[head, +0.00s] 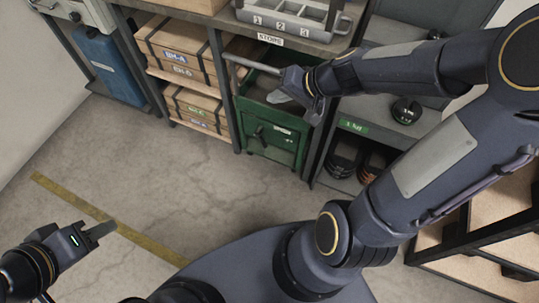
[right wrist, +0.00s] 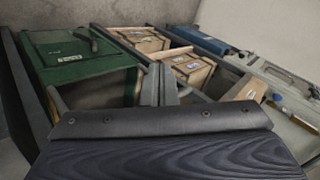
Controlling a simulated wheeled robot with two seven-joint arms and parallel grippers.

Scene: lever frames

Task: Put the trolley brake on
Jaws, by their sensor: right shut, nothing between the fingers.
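A green trolley (head: 276,150) stands in a bay under the bench in the head view, with an open upper part and a front panel below. A small dark lever (head: 258,131) sits on that panel; I cannot tell its exact setting. The trolley also shows at the upper left of the right wrist view (right wrist: 95,88). My right gripper (head: 284,92) is shut and empty, over the trolley's upper part and above the lever, apart from it. My left gripper (head: 101,232) is low at the left over the floor, far from the trolley; its finger gap is unclear.
Wooden crates (head: 178,50) fill the shelves left of the trolley, with a blue container (head: 118,68) further left. A grey tray (head: 290,18) stands on the bench above. Right of the trolley is a shelf with a dark round object (head: 406,110). The floor (head: 165,175) in front is clear.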

